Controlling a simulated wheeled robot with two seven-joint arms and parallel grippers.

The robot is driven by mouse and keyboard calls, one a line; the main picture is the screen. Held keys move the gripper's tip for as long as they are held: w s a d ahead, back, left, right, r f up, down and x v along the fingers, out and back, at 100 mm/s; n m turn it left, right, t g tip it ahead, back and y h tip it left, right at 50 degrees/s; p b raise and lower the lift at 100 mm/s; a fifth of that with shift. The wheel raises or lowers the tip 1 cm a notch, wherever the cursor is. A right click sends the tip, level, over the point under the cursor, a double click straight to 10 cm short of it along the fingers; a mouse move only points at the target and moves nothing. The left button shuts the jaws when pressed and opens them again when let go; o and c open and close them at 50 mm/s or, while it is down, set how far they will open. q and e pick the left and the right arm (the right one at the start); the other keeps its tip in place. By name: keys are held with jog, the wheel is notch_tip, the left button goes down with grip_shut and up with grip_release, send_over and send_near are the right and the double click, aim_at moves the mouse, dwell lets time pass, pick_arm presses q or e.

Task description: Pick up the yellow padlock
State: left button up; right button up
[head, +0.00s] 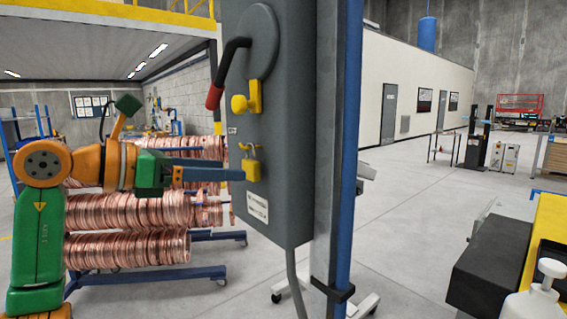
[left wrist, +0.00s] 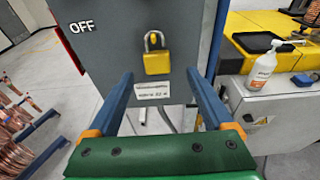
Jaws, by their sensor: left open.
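The yellow padlock (head: 252,170) hangs upright on the front of a grey electrical box (head: 289,210), below a yellow hasp-like part (head: 247,98). It also shows in the left wrist view (left wrist: 157,63), with its metal shackle above the body. My left gripper (head: 239,174) reaches in from the left, its blue fingers pointing at the padlock. In the left wrist view the fingers (left wrist: 158,76) are spread wide, and the padlock appears between and just beyond the tips. No grip on it shows. My right gripper is not in view.
A lever with a red grip (head: 214,97) sticks out of the box above the padlock. A blue post (head: 348,150) stands right of the box. Racks of copper coils (head: 130,210) stand behind my left arm. A bottle (head: 537,295) stands at lower right. Open floor lies beyond.

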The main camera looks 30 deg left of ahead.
aim_at(246, 165)
pick_arm(q)
jog(key=shift+w+d, duration=0.15)
jog(key=shift+w, duration=0.15)
jog(key=shift+w+r+p, duration=0.4)
jog(key=shift+r+p, duration=0.2)
jog(key=shift+p, duration=0.65)
jog(key=x, duration=0.3)
jog(key=shift+w+f, duration=0.15)
jog(key=shift+f, duration=0.2)
jog(key=shift+w, duration=0.25)
jog(key=shift+s, duration=0.4)
grip_shut()
jog(key=shift+w, duration=0.2)
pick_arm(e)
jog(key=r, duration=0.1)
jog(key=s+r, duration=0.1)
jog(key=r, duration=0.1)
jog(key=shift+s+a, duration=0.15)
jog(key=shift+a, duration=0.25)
